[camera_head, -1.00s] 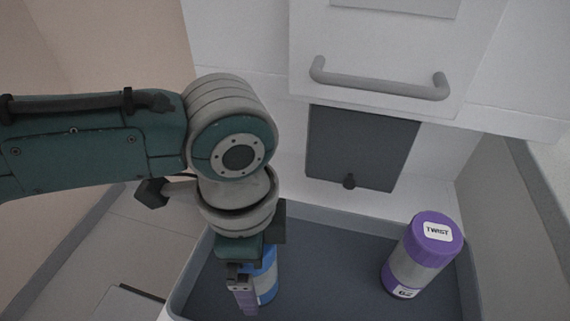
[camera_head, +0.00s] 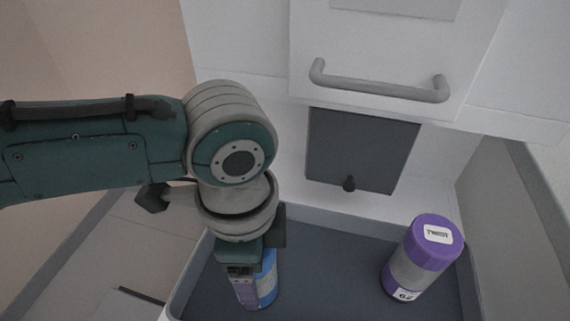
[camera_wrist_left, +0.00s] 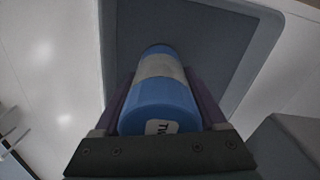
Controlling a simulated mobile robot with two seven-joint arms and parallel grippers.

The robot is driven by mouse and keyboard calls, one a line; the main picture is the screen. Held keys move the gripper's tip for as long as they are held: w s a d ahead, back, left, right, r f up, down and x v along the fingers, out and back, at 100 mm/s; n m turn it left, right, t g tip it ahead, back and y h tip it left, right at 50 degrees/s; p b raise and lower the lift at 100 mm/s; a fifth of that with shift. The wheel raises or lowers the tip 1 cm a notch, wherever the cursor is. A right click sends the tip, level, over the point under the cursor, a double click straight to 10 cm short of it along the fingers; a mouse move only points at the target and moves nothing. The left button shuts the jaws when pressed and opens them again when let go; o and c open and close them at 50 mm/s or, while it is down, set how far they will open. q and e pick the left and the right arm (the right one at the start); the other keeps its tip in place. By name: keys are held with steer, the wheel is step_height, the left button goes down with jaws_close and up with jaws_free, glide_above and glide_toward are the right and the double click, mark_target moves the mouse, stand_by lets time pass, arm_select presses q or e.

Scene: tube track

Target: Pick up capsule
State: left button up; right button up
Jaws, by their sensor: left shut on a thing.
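A blue capsule with a grey middle band (camera_wrist_left: 160,75) lies between the two fingers of my left gripper (camera_wrist_left: 164,95) in the left wrist view. The gripper is shut on it. In the head view the blue capsule (camera_head: 267,280) stands in the dark tray, partly hidden by my left gripper (camera_head: 245,290). A purple capsule with a grey band and a "TWIST" label on its lid (camera_head: 419,257) stands in the tray's right part, apart from the gripper. My right gripper is not in view.
The grey tray (camera_head: 335,255) has raised walls around both capsules, with bare floor between them. A white cabinet front with a grey bar handle (camera_head: 380,82) is behind it. A dark grey panel with a small knob (camera_head: 360,150) is below the handle.

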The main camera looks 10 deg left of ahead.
arm_select(q)
steer(key=shift+c, duration=0.7)
steer(key=shift+r, duration=0.1)
steer(key=shift+r, duration=0.2)
step_height(320, 180, up, 20)
steer(key=p, duration=0.5)
steer(key=shift+f, duration=0.2)
